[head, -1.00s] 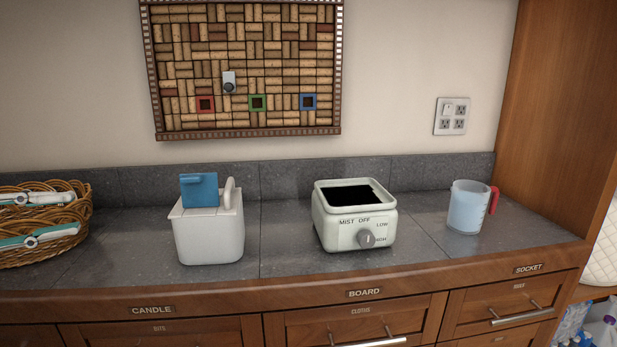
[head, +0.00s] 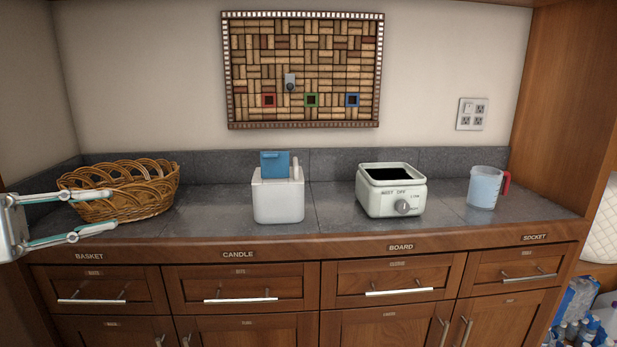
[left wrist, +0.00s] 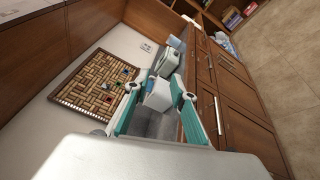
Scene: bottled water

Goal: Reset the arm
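My left gripper (head: 108,214) comes in from the left edge in the head view, in front of the wicker basket (head: 125,190). Its two fingers are spread apart with nothing between them. In the left wrist view the open fingers (left wrist: 158,112) frame the white container in the distance, clear of it. My right gripper is not in view.
On the grey counter (head: 330,208) stand a white container (head: 278,202) with a blue piece on top, a white mist device (head: 391,198) with a knob, and a measuring jug (head: 485,188). A cork board (head: 305,70) hangs on the wall. Labelled drawers (head: 240,285) lie below.

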